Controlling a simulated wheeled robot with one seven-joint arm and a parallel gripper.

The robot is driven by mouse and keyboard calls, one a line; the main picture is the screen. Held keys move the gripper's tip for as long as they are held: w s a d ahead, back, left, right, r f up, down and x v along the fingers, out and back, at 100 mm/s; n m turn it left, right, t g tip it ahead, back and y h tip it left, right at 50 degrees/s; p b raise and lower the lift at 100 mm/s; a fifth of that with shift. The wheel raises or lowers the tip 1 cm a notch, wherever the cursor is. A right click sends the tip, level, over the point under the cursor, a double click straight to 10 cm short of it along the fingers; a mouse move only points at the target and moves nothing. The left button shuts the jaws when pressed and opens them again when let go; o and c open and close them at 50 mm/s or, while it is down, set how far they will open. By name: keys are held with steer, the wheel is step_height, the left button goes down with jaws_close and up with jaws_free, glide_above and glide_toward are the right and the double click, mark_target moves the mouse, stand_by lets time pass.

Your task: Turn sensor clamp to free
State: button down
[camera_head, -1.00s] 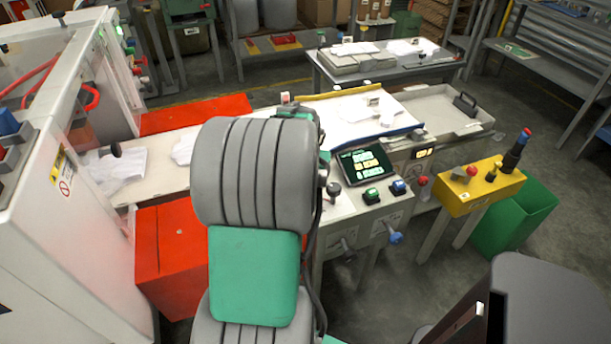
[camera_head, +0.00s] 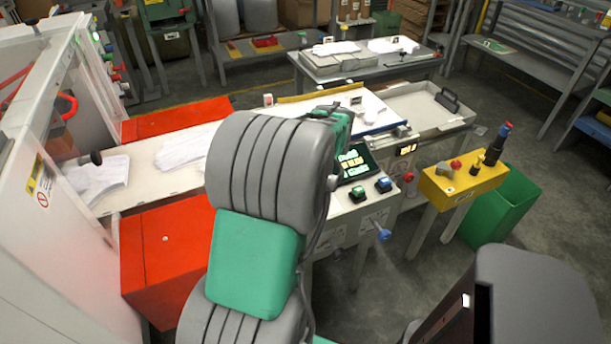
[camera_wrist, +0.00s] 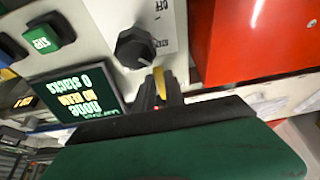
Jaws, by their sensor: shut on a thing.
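In the wrist view my gripper (camera_wrist: 158,98) reaches up from the bottom, its narrow fingers close together around a slim yellow piece (camera_wrist: 159,78). The piece seems to be the sensor clamp's lever; its base and markings are hidden. A black rotary knob (camera_wrist: 135,47) with a white pointer line sits just beyond the fingertips on a pale plate with an OFF label, apart from the yellow piece as far as I can tell. In the head view my grey and green arm hides the fingers and the clamp.
A blue-tipped lever (camera_head: 383,234) juts from the front. Red boxes (camera_head: 160,262) stand left; a yellow control box (camera_head: 465,178) and green bin (camera_head: 505,205) stand right.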

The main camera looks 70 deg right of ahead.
stand_by(0.3)
steer(key=c, duration=1.4)
jaws_free()
steer(key=shift+r, duration=0.1)
steer(key=v, duration=0.7)
steer(key=shift+r, duration=0.3)
steer(key=shift+s+a, duration=0.1)
steer(key=shift+a, duration=0.05)
